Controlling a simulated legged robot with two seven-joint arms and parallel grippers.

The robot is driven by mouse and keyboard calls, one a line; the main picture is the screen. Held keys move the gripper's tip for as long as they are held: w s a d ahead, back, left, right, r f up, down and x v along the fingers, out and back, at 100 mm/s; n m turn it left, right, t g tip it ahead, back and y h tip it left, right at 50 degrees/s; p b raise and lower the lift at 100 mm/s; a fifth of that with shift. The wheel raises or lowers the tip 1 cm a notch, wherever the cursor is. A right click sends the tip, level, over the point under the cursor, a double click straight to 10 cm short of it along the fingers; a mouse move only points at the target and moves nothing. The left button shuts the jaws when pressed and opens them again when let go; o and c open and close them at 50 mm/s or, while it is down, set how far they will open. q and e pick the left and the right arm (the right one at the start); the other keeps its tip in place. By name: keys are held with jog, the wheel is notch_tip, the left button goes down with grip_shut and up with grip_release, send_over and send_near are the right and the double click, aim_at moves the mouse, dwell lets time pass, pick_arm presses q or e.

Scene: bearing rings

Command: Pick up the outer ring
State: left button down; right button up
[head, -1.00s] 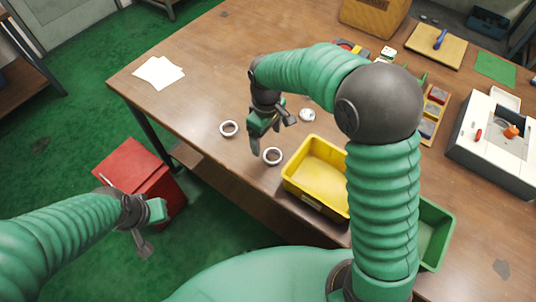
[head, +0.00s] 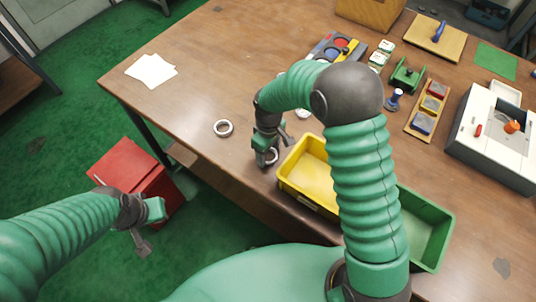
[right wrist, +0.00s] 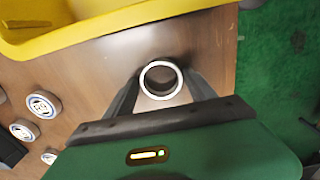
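A pale metal ring (right wrist: 161,64) lies on the wooden table near its front edge, left of the yellow bin. In the head view this ring (head: 275,157) is partly hidden by my right gripper (head: 267,158). In the right wrist view the fingers of my right gripper (right wrist: 162,84) stand apart, one on each side of the ring, very close to it. I cannot tell whether they touch it. A second, similar ring (head: 216,130) lies farther left on the table. My left gripper (head: 150,228) is open and empty, away from the table over the floor side.
The yellow bin (head: 293,160) stands just right of the ring, with a green bin (head: 437,229) beyond it. Several small round parts (right wrist: 43,104) lie left in the right wrist view. A red box (head: 122,163) stands on the floor.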

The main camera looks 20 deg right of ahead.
jog(key=shift+d, duration=0.15)
jog(key=c, duration=0.9)
jog(key=shift+a, duration=0.3)
jog(key=shift+c, duration=0.9)
jog(key=shift+r, duration=0.1)
